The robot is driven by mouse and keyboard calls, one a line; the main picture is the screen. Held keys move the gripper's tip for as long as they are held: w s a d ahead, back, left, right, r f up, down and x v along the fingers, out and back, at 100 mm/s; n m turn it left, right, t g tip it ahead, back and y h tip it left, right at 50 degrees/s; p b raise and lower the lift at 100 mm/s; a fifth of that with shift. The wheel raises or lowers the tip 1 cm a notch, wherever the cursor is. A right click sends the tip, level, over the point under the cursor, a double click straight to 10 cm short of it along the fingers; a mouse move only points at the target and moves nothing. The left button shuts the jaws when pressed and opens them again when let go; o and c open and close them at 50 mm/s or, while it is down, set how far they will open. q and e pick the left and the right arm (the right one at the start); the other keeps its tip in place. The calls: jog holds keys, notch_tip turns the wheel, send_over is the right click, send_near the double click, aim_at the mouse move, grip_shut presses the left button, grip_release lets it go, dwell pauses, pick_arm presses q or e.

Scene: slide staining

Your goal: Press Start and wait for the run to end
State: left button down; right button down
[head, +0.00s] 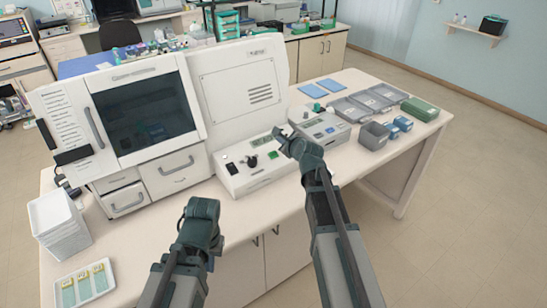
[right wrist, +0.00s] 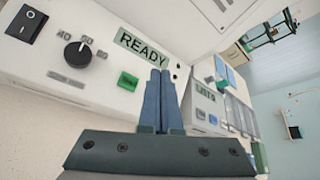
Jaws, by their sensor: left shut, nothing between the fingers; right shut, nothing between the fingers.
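The white staining machine (head: 225,80) stands on the bench with a dark window (head: 145,115) on its left part. Its low control panel (head: 235,182) carries a green button (head: 273,155), which shows in the right wrist view (right wrist: 128,81) unobstructed. The display (right wrist: 143,48) above the button reads READY. My right gripper (head: 279,135) is shut and empty over the panel. In the right wrist view its closed fingertips (right wrist: 160,72) appear just right of the button, apart from it in the picture; contact cannot be told.
The panel also has a knob (right wrist: 77,53) and a black rocker switch (right wrist: 26,23). A smaller device (head: 320,128) stands right of the panel, with grey trays (head: 355,108) beyond. White stacked trays (head: 58,225) and a slide tray (head: 84,285) lie at the left.

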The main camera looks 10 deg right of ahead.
jog(key=b, duration=0.6)
send_over(277, 161)
notch_tip(277, 161, down, 7)
jog(key=shift+r, duration=0.1)
dwell(1.5)
jog(key=shift+w+f+b, duration=0.1)
jog(key=shift+f+b, duration=0.3)
jog(key=shift+b, duration=0.05)
